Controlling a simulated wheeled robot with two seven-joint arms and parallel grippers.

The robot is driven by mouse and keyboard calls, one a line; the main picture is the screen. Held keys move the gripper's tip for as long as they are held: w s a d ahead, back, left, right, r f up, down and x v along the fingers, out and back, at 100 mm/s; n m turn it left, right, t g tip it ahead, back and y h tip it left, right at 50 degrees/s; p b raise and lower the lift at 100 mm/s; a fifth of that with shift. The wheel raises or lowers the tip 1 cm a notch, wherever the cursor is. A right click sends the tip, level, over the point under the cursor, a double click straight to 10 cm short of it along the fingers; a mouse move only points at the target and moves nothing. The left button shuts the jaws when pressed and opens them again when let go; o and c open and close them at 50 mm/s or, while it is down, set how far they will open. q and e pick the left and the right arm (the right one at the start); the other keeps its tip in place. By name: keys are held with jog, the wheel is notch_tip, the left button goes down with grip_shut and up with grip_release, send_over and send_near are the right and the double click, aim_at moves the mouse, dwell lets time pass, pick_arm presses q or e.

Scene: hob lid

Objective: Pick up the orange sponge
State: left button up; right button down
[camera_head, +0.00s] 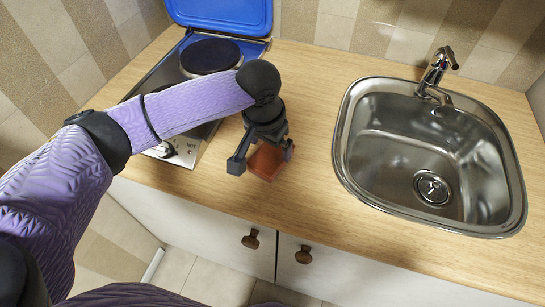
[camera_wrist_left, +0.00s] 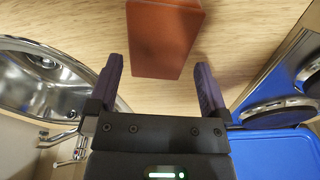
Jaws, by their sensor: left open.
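The orange sponge (camera_head: 266,162) is a reddish-orange block on the wooden counter, between the hob and the sink. My left gripper (camera_head: 262,158) is over it in the head view and partly hides it. In the left wrist view the sponge (camera_wrist_left: 165,38) lies just beyond the fingertips, roughly centred between the two open fingers (camera_wrist_left: 160,75). The fingers are apart and nothing is held between them. I cannot tell how high they are above the counter. My right gripper is in neither view.
The hob (camera_head: 180,148) with its raised blue lid (camera_head: 225,15) is to the left of the sponge, partly behind my arm. A steel sink (camera_head: 435,150) with a tap (camera_head: 437,70) is to the right. The counter (camera_head: 310,195) is clear around the sponge, with its front edge close.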

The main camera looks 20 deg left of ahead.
aim_at(271, 153)
pick_arm(q)
jog(key=f, duration=0.2)
jog(key=f+b, duration=0.1)
jog(key=f, duration=0.1)
jog(key=shift+w+d, duration=0.1)
jog(key=shift+w, duration=0.15)
jog(key=shift+r, duration=0.15)
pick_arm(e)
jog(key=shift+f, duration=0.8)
